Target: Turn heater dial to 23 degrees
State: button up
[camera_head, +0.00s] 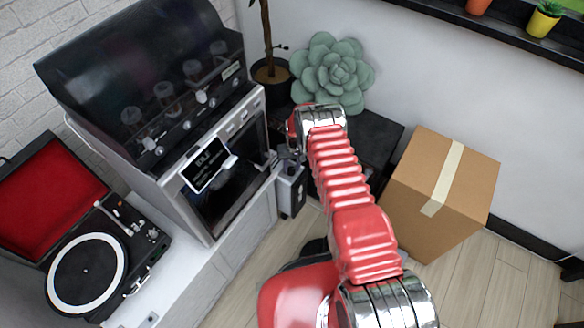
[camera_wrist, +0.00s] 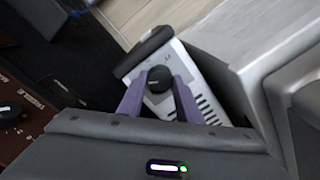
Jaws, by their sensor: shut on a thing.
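The heater is a small white-grey box with vent slots (camera_wrist: 198,78). In the head view it stands low on the floor beside the white cabinet (camera_head: 291,190). Its dial, a round black knob (camera_wrist: 159,79), shows in the wrist view with a small pale mark. The scale around it is too small to read. My gripper (camera_wrist: 158,88) has its two purple fingers on either side of the dial, shut on it. In the head view the dial is hidden and the fingers cannot be made out near the heater's top.
A white cabinet (camera_head: 190,283) with a turntable (camera_head: 88,270) and a machine under a dark cover (camera_head: 150,70) stands left of the heater. A cardboard box (camera_head: 440,190) stands to the right. A dark low unit (camera_head: 374,138) and potted succulent (camera_head: 332,72) are behind.

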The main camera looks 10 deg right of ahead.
aim_at(293, 171)
jog(key=m, duration=1.2)
jog(key=shift+t, duration=0.4)
jog(key=o, duration=1)
jog(key=shift+o, duration=0.2)
jog(key=shift+r, duration=0.15)
notch_tip(293, 171, up, 13)
jog(key=shift+s+d+r, duration=0.15)
jog(key=shift+s+r, duration=0.05)
jog(key=shift+s, duration=0.2)
